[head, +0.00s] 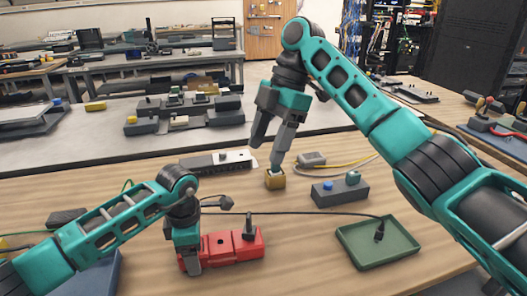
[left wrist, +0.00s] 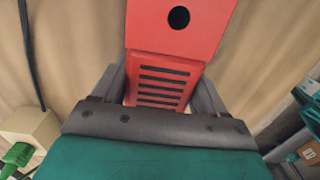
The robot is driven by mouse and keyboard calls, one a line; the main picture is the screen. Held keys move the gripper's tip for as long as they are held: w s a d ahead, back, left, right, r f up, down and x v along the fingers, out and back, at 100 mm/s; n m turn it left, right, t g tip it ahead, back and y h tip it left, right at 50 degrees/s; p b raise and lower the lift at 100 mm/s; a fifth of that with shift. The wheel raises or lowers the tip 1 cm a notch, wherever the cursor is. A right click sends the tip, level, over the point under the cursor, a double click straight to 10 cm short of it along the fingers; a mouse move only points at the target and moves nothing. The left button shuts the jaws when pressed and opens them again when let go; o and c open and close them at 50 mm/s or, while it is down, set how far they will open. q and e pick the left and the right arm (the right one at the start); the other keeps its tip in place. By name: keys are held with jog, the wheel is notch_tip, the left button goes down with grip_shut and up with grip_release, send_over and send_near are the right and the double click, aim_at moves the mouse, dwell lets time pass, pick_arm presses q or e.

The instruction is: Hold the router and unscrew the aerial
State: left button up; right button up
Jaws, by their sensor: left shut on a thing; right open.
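The red router (head: 222,252) lies on the wooden table at front centre. A dark upright post (head: 248,227) stands at its right end and looks like the aerial. My left gripper (head: 188,262) is shut on the router's left end. In the left wrist view, the router (left wrist: 170,45) shows a round black hole and several vent slots, and the left gripper's fingers (left wrist: 158,92) lie along both its sides. My right gripper (head: 266,152) is open and points down, behind the router. Its tip is close to a small ochre block (head: 275,181); I cannot tell whether they touch.
A green tray (head: 352,250) with a black plug (head: 379,233) stands to the right; a dark cable runs to it behind the router. A dark grey block with blue and teal knobs (head: 338,193) and a grey strip (head: 215,163) lie farther back. Bare table shows between router and tray.

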jog(key=shift+c, duration=0.2)
pick_arm(q)
jog(key=shift+r, duration=0.1)
pick_arm(e)
jog(key=m+t, duration=0.3)
jog(key=m, duration=0.5)
send_near(249, 223)
jog(key=d, duration=0.1)
jog(key=x, duration=0.7)
jog(key=w+x, duration=0.1)
jog(key=x, duration=0.3)
jog(key=shift+w+a+f, duration=0.1)
jog(key=shift+a+f, duration=0.15)
jog(key=shift+a, duration=0.1)
jog(key=shift+c, duration=0.3)
grip_shut()
